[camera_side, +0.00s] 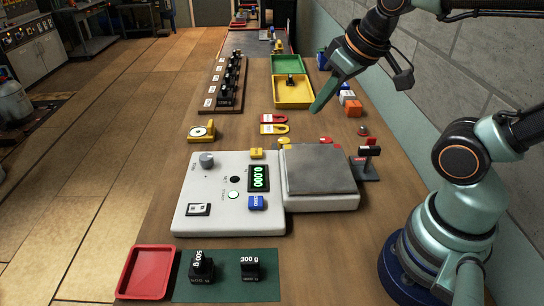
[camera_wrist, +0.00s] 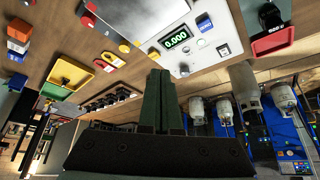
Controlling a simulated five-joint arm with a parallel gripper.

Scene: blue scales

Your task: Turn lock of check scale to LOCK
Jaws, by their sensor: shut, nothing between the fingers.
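The white scale (camera_side: 190,222) sits mid-table with a grey weighing pan (camera_side: 318,170) on its right. Its display (camera_side: 258,178) reads 0.000; the display also shows in the wrist view (camera_wrist: 175,40). A grey round knob (camera_side: 207,160) and a small black knob (camera_side: 235,180) are on its panel. I cannot read a LOCK marking, so which part is the lock is unclear. My gripper (camera_side: 318,106) is shut and empty, raised above the table behind the pan; its fingers show in the wrist view (camera_wrist: 158,72).
A black post with a red part (camera_side: 368,160) stands right of the pan. Behind are red and yellow horseshoe pieces (camera_side: 273,124), a yellow tray (camera_side: 292,96), and a rack of black pieces (camera_side: 230,85). In front are a red tray (camera_side: 146,272) and black weights (camera_side: 202,268) on a green mat.

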